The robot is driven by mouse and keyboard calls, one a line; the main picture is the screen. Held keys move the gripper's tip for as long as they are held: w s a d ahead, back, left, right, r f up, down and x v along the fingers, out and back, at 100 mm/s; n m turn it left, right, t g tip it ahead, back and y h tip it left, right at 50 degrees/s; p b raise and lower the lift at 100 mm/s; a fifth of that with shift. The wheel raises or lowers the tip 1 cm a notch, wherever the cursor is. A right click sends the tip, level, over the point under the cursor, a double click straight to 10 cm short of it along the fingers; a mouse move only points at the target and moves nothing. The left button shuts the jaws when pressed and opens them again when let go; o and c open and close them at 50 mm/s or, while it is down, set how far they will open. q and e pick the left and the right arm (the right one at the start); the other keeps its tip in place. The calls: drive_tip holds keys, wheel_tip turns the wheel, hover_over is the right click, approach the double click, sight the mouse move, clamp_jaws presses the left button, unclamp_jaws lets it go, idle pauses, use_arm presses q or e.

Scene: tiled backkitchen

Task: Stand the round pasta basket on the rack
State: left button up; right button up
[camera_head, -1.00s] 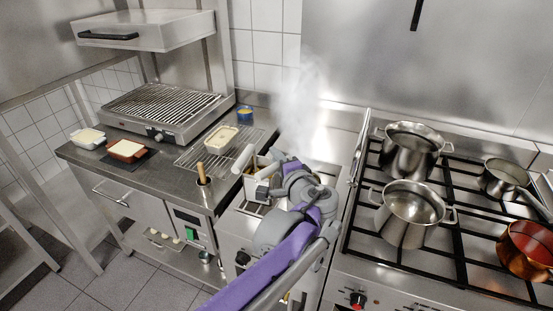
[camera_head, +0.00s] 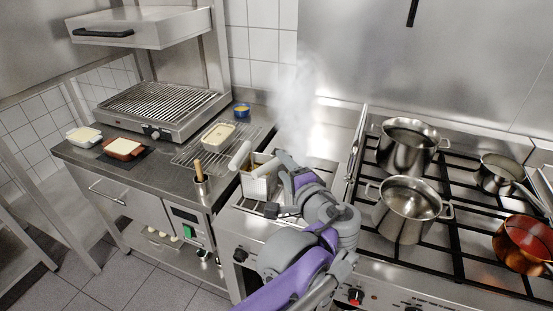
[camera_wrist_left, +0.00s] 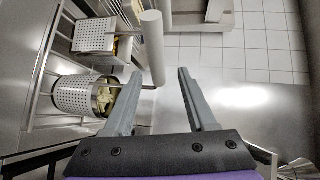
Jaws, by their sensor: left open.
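The round pasta basket (camera_wrist_left: 72,95), perforated metal with pale pasta inside, shows at the left of the left wrist view. In the head view I cannot clearly tell it apart behind my arm. A wire rack (camera_head: 187,158) lies on the counter left of the cooker, with a cream-coloured dish on it. My left gripper (camera_wrist_left: 160,73) is open; in the head view it (camera_head: 275,184) is by the baskets. A thick white handle (camera_wrist_left: 153,45) shows between its fingertips in the wrist view; no grip on it is visible. The right gripper is out of view.
A square-sided perforated basket (camera_wrist_left: 95,35) hangs beside the round one. Steam (camera_head: 296,105) rises behind. A cup with a wooden handle (camera_head: 202,188) stands at the counter edge. Pots (camera_head: 409,205) crowd the hob on the right.

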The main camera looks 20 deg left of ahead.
use_arm(q)
drive_tip(key=f+v, duration=0.1)
drive_tip(key=v, duration=0.4)
drive_tip(key=s+a+f+n+g+h, duration=0.2)
drive_tip(key=s+a+f+g, duration=0.15)
drive_tip(key=f, duration=0.25)
drive_tip(key=s+a+f+n+g+h, duration=0.1)
drive_tip(key=s+a+f+g, duration=0.1)
drive_tip(key=s+a+f, duration=0.3)
drive_tip(key=s+d+f+n+h, duration=0.2)
drive_tip(key=s+f+n+h, duration=0.1)
drive_tip(key=s+f, duration=0.2)
drive_tip(key=s+d+f+n+g+h, duration=0.1)
drive_tip(key=s+d+f+n+h, duration=0.1)
drive_tip(key=s+f, duration=0.4)
wheel_tip(320, 180, down, 3)
drive_tip(key=shift+r+n+h, duration=0.15)
drive_tip(key=shift+n+h, duration=0.45)
drive_tip(key=shift+h, duration=0.6)
drive_tip(key=shift+s, duration=0.1)
